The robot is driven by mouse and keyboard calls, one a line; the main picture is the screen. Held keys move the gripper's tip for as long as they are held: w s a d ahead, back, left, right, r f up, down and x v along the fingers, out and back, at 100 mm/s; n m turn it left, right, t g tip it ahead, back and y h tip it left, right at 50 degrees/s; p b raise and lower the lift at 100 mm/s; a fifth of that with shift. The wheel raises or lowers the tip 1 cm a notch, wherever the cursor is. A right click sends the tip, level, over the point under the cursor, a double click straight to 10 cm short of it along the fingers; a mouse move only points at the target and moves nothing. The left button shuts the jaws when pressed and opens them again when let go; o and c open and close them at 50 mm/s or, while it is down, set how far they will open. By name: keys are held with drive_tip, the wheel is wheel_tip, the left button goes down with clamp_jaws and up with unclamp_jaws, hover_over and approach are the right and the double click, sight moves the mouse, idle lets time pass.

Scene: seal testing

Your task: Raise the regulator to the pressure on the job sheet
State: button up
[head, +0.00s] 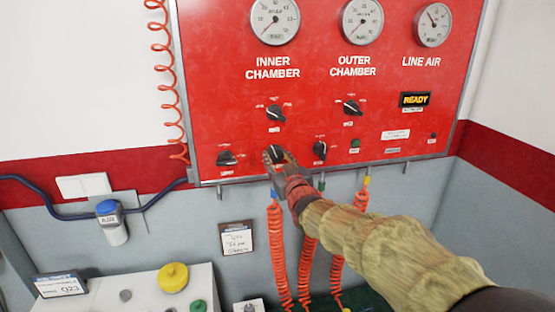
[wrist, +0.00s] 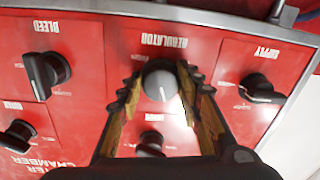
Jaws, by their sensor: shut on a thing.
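The regulator knob (wrist: 160,85) is a dark round knob with a grey face and a pale mark, under an upside-down REGULATOR label in the wrist view. My gripper (wrist: 158,78) has a finger on each side of it and is shut on it. In the head view my gripper (head: 278,156) covers most of the knob low on the red panel (head: 225,100). The INNER CHAMBER gauge (head: 275,20), OUTER CHAMBER gauge (head: 362,20) and LINE AIR gauge (head: 433,24) sit above; their readings are too small to tell.
The supply knob (wrist: 262,88) and bleed knob (wrist: 45,72) flank the regulator closely. A READY display (head: 415,100) is lit. Red coiled hoses (head: 275,250) hang below the panel. A console (head: 140,285) with a yellow button (head: 173,277) stands lower left.

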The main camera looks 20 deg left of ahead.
drive_tip(key=shift+b, duration=0.45)
drive_tip(key=shift+f+m+b, duration=0.2)
drive_tip(key=shift+m+b, duration=0.6)
drive_tip(key=shift+b, duration=0.35)
drive_tip(key=shift+m+b, duration=0.8)
drive_tip(key=shift+b, duration=0.3)
drive_tip(key=shift+a+r+m+b, duration=0.1)
drive_tip(key=shift+r+m+b, duration=0.1)
drive_tip(key=shift+m+b, duration=0.9)
drive_tip(key=o, duration=1.1)
drive_tip(key=shift+c, duration=0.2)
drive_tip(key=shift+o, duration=0.5)
drive_tip(key=shift+s, duration=0.1)
drive_tip(key=v, duration=1.2)
